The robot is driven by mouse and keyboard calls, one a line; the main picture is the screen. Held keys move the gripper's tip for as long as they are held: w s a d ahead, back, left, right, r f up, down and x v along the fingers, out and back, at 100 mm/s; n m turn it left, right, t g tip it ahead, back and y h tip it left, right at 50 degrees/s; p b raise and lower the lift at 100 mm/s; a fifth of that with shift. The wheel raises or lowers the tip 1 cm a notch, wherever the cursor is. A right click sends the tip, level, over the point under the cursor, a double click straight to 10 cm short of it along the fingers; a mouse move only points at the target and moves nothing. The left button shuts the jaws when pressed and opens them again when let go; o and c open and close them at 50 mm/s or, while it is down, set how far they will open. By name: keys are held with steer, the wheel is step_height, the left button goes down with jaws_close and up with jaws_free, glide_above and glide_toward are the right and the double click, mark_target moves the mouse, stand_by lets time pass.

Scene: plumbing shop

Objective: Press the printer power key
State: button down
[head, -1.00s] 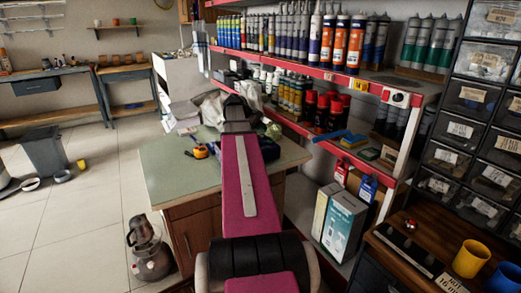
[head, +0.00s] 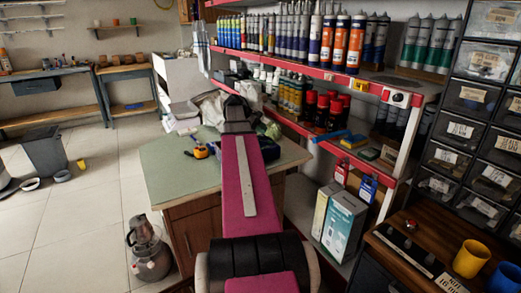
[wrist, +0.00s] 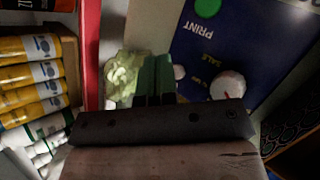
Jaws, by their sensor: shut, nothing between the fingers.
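I cannot tell which is the power key. My gripper (wrist: 154,68) is shut and empty, left of the panel's controls and below the green key in the picture. In the head view my arm hides the panel and the fingertips.
Yellow-labelled cartridges (wrist: 30,75) and a red shelf edge (wrist: 92,50) are close on the left in the wrist view. A crumpled pale green item (wrist: 122,78) lies beside the fingers. In the head view, the green-topped counter (head: 165,165) holds a tape measure (head: 200,152).

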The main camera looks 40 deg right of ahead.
mark_target(262, 136)
steer(key=shift+f, duration=0.4)
steer(key=shift+f, duration=0.1)
stand_by(0.4)
steer(key=shift+r, duration=0.6)
steer(key=shift+r, duration=0.1)
steer(key=shift+r, duration=2.9)
